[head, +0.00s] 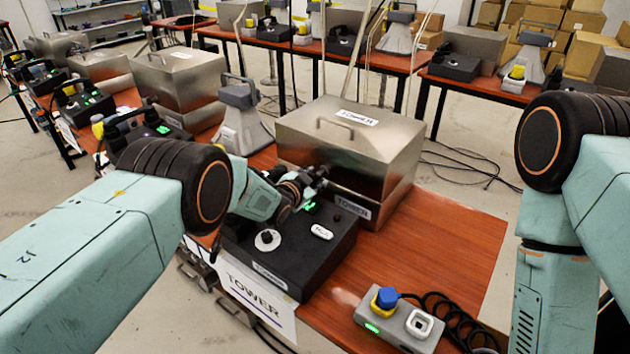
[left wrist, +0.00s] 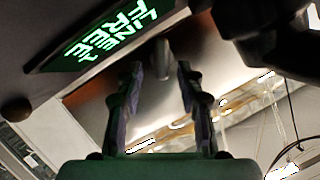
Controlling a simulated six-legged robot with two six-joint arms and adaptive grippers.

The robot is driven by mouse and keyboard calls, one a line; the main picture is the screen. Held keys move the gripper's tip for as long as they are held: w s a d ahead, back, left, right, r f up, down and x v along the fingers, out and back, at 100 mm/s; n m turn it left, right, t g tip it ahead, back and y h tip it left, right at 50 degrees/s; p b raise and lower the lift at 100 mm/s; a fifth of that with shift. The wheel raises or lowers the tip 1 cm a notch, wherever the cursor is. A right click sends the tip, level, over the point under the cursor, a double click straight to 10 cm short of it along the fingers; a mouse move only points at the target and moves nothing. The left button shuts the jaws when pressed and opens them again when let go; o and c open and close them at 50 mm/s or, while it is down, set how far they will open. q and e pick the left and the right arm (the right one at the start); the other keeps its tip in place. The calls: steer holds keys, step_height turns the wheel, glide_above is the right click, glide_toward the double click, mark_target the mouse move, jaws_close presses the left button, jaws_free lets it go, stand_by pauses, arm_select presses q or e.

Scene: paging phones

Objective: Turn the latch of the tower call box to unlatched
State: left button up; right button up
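The tower call box (head: 400,165) is a brushed metal box with a closed, handled lid and a TOWER label. It stands at the back of the near desk. My left gripper (head: 318,176) is at its front left, above the black TOWER phone (head: 315,262). In the left wrist view, the gripper's two fingers (left wrist: 158,70) are apart. A small grey upright piece (left wrist: 162,50), perhaps the latch, shows between and beyond the tips; I cannot tell whether they touch it. The latch is not clear in the head view. My right gripper is out of view.
A lit green screen (left wrist: 115,35) reading LINE 1 FREE is close to the fingers. A grey control box (head: 400,325) with a blue-topped yellow button and a coiled cable sits at the front right. A grey speaker stand (head: 240,120) is left of the call box. The desk's right part is clear.

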arm_select(q)
steer(key=shift+w+f, duration=0.45)
steer(key=shift+w, duration=0.35)
steer(key=shift+s+d+r, duration=0.15)
steer(key=shift+s+r, duration=0.1)
steer(key=shift+c, duration=0.5)
steer(key=shift+w+f, duration=0.2)
steer(key=c, duration=0.4)
jaws_close()
